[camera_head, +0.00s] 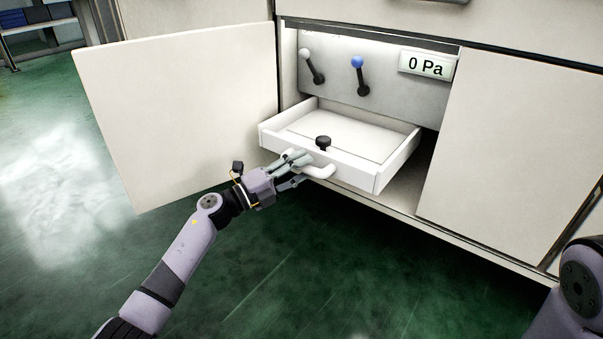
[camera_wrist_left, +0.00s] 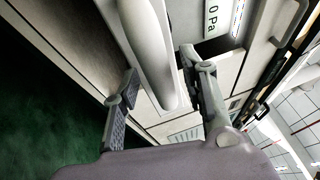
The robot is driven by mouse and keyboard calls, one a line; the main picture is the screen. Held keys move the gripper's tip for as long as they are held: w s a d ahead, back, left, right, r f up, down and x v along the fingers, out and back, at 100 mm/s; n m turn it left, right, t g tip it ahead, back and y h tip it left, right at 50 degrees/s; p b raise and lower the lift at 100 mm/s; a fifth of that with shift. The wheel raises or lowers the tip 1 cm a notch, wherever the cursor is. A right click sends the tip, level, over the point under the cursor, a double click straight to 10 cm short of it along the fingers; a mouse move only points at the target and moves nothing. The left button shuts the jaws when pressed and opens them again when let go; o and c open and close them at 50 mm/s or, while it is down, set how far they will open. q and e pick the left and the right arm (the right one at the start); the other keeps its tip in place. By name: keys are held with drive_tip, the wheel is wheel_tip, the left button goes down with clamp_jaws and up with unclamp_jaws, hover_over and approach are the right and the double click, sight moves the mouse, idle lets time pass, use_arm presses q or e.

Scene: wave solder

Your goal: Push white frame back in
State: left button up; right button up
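The white frame (camera_head: 350,133) is a shallow tray-like drawer, pulled part way out of the cabinet. It has a white loop handle (camera_head: 322,172) and a black knob (camera_head: 323,143) at its front. My left gripper (camera_head: 303,167) is at the left part of the handle. In the left wrist view, the handle (camera_wrist_left: 150,50) lies between the two spread fingers of the left gripper (camera_wrist_left: 158,65), with gaps visible beside it. The gripper looks open. Whether a finger touches the handle is unclear. My right gripper is out of view.
The cabinet's left door (camera_head: 185,110) stands open beside the drawer; a right panel (camera_head: 525,150) flanks it. Above the drawer are a white-tipped lever (camera_head: 312,68), a blue-tipped lever (camera_head: 360,77) and a "0 Pa" display (camera_head: 427,65). The green floor (camera_head: 380,270) in front is clear.

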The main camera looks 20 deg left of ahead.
use_arm(q)
drive_tip(key=shift+w+d, duration=0.15)
drive_tip(key=shift+d, duration=0.05)
drive_tip(key=shift+c, duration=0.6)
clamp_jaws()
